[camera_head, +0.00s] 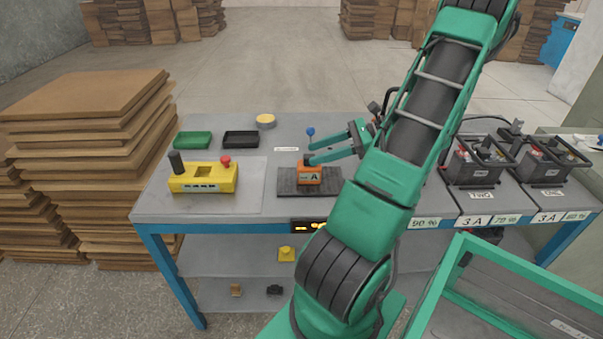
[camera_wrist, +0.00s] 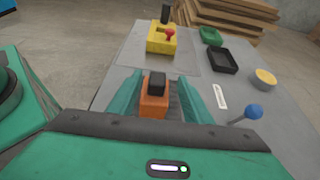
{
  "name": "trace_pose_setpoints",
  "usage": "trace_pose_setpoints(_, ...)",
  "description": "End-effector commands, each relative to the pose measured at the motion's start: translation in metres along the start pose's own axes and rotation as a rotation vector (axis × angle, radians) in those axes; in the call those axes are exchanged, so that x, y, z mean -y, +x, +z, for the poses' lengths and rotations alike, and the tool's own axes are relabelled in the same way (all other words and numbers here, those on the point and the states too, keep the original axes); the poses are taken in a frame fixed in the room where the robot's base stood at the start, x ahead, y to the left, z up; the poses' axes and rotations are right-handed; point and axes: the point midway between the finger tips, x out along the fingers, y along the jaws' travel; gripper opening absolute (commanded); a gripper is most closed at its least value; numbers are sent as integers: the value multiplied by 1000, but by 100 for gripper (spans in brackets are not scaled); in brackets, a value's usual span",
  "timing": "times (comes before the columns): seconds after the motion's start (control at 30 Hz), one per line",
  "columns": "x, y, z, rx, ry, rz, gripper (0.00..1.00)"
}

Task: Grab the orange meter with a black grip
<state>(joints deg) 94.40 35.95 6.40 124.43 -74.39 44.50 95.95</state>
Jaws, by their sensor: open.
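The orange meter (camera_head: 311,175), marked "A", stands on a dark mat (camera_head: 328,187) near the front of the grey table. In the wrist view the orange meter (camera_wrist: 154,109) and its black grip (camera_wrist: 157,82) show between my two green fingers. My gripper (camera_head: 313,153) reaches in from the right at the meter's top, its fingers spread apart. In the wrist view my gripper (camera_wrist: 157,86) has a finger on each side of the meter, with visible gaps. In the head view the fingers partly hide the grip. I cannot tell the exact height of the fingertips against the grip.
A blue-knobbed lever (camera_head: 311,132) stands just behind the meter. A yellow device (camera_head: 203,178) with a black handle and red knob is left. Green (camera_head: 193,140) and black (camera_head: 241,140) trays and a yellow round item (camera_head: 266,121) lie behind. Batteries (camera_head: 478,163) stand right.

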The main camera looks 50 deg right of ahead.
Motion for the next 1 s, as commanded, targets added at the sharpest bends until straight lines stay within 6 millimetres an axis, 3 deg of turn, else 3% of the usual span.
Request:
trace_pose_setpoints(0.6, -2, 64, -3, -1, 7, -5, 45)
trace_pose_setpoints(0.9, -2, 69, -3, -2, 6, -6, 45)
trace_pose_setpoints(0.93, -2, 69, -3, -2, 6, -6, 43)
trace_pose_setpoints(1.0, -2, 69, -3, -2, 6, -6, 26)
